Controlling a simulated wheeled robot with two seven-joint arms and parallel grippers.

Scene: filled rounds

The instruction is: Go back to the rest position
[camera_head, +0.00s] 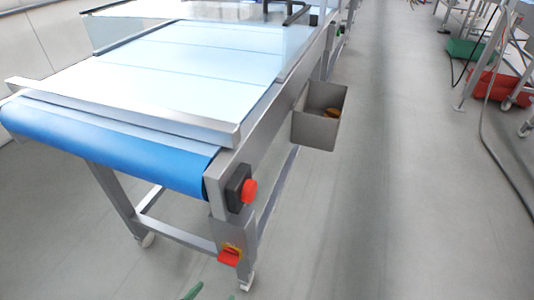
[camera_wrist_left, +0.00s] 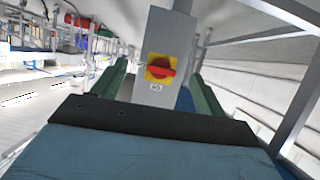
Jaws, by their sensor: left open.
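My left gripper (camera_head: 194,291) barely shows at the bottom edge of the head view, only as a green fingertip low in front of the conveyor's near leg. In the left wrist view my left gripper (camera_wrist_left: 157,78) has its two green fingers apart with nothing held between them. A grey box with a red and yellow rotary switch (camera_wrist_left: 160,67) is seen beyond and between the fingers; I cannot tell the exact gap. My right gripper is in neither view.
The conveyor (camera_head: 150,150) with its blue belt stands ahead to the left. A red stop button (camera_head: 250,191), the red switch (camera_head: 230,256) and a metal bin (camera_head: 319,127) are on its side. Grey floor (camera_head: 400,200) is clear to the right. Red (camera_head: 492,85) and green (camera_head: 470,50) crates lie far right.

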